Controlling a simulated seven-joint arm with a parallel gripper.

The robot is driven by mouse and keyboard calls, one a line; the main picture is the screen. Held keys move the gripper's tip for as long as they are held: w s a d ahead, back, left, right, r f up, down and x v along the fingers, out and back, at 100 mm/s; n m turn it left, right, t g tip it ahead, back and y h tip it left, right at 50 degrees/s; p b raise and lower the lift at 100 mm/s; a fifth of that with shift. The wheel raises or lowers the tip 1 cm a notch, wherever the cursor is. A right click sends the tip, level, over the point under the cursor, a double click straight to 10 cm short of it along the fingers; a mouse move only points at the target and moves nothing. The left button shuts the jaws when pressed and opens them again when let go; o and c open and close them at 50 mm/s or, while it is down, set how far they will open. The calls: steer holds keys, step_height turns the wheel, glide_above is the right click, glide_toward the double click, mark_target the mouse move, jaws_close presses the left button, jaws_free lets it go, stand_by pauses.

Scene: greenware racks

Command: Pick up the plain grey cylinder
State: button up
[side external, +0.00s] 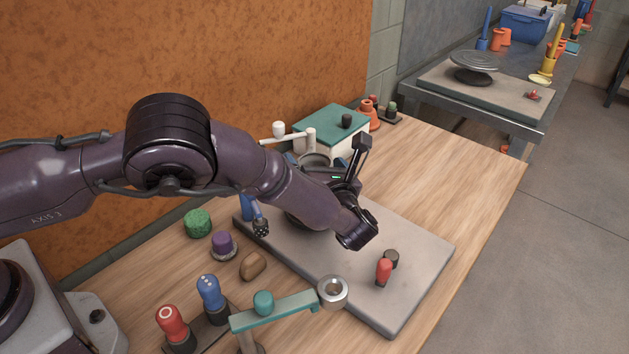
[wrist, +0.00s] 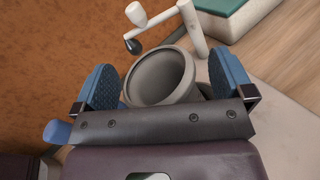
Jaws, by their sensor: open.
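A plain grey hollow cylinder (wrist: 158,78) with a wide round rim sits between my gripper's fingers in the wrist view. Its open mouth faces the camera, and its lower part is hidden by my gripper's dark front plate. Its rim (side external: 316,159) shows just behind my arm in the side external view; my arm hides the rest. My gripper (wrist: 163,68) is open, with one blue ribbed pad on each side of the cylinder. A gap shows on the right; I cannot tell whether the left pad touches.
A white post with a side arm (wrist: 192,27) stands close beyond the cylinder. A white box with a green lid (side external: 331,122) is behind it. A grey board (side external: 325,271) carries red and black knobs (side external: 384,270). Teal arm (side external: 275,311) and handles stand in front.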

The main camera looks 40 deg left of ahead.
steer(key=c, duration=1.2)
